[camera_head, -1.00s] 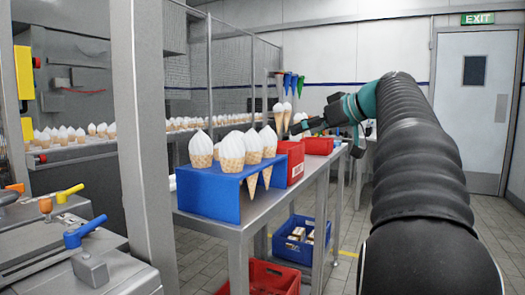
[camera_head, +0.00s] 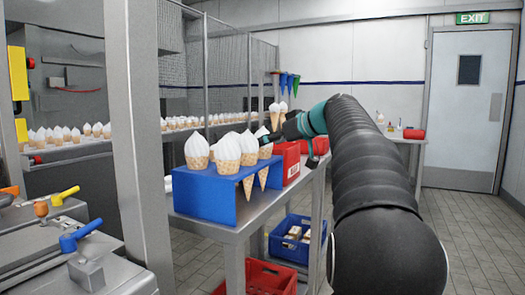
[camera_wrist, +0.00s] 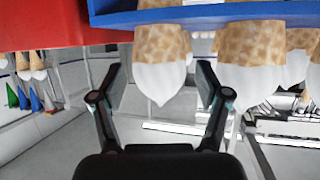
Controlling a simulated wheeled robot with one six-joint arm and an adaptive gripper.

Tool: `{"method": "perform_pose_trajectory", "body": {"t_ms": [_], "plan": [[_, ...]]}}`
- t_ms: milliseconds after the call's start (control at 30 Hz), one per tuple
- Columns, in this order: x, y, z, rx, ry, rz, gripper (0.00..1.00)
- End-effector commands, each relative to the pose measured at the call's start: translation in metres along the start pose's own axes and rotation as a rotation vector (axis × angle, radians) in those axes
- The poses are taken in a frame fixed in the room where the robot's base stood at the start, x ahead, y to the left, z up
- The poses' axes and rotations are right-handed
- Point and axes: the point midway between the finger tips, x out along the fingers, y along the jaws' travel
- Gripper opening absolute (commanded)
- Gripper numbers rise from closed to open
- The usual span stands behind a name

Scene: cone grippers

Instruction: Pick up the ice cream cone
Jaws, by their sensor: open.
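Several white-topped ice cream cones stand upright in the blue rack (camera_head: 205,197) on the metal table. My gripper (camera_head: 268,136) has reached the rack's right end, beside the rightmost cone (camera_head: 265,153). In the wrist view, which is upside down, my gripper (camera_wrist: 160,80) is open, with one finger on each side of a cone (camera_wrist: 160,45). The white top lies between the fingers, and gaps show on both sides. Another cone (camera_wrist: 250,60) stands close beside it, just outside the right-hand finger. The cone's lower tip is hidden by the rack.
A red bin (camera_head: 286,160) stands right behind the rack, close to my gripper. Blue (camera_head: 297,240) and red (camera_head: 255,280) crates sit under the table. A grey post (camera_head: 135,150) stands left of the rack.

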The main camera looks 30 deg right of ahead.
Motion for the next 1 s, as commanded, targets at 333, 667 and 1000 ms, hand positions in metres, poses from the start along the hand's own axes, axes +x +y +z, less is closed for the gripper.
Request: {"method": "perform_pose_trajectory", "body": {"t_ms": [333, 667, 1000], "plan": [[0.029, 0.0, -0.001, 0.0, -0.001, 0.001, 0.75], [0.029, 0.0, 0.0, 0.0, -0.001, 0.0, 0.45], [0.028, 0.0, -0.004, -0.001, -0.001, 0.0, 0.45]]}}
